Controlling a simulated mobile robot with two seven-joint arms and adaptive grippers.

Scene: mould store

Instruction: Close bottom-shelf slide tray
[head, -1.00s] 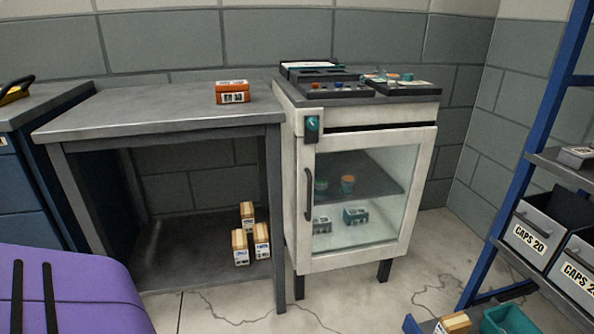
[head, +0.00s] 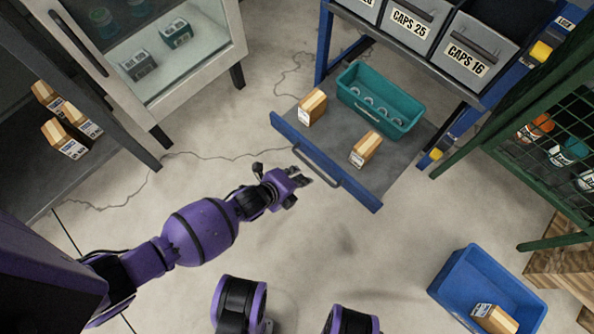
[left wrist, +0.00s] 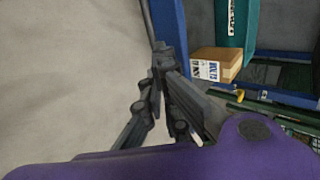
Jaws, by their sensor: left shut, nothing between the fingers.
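The bottom-shelf slide tray (head: 392,160) is pulled out from under the blue-framed shelf in the head view. It has a grey floor, a blue front panel (head: 350,178) and a dark bar handle (head: 318,168). A teal bin (head: 385,112) and two small cartons (head: 312,107) (head: 366,149) stand on it. My left gripper (head: 306,177) is shut and empty, close in front of the handle; contact cannot be told. In the left wrist view the fingers (left wrist: 160,55) are close to the blue front panel (left wrist: 168,20), with a carton (left wrist: 218,64) behind it. My right gripper is out of view.
Grey bins (head: 410,25) fill the shelf above. A green mesh cage (head: 545,125) stands at right, and a blue crate (head: 465,290) holding a carton lies on the floor at lower right. A white glass-door cabinet (head: 150,60) stands upper left. Floor before the tray is clear.

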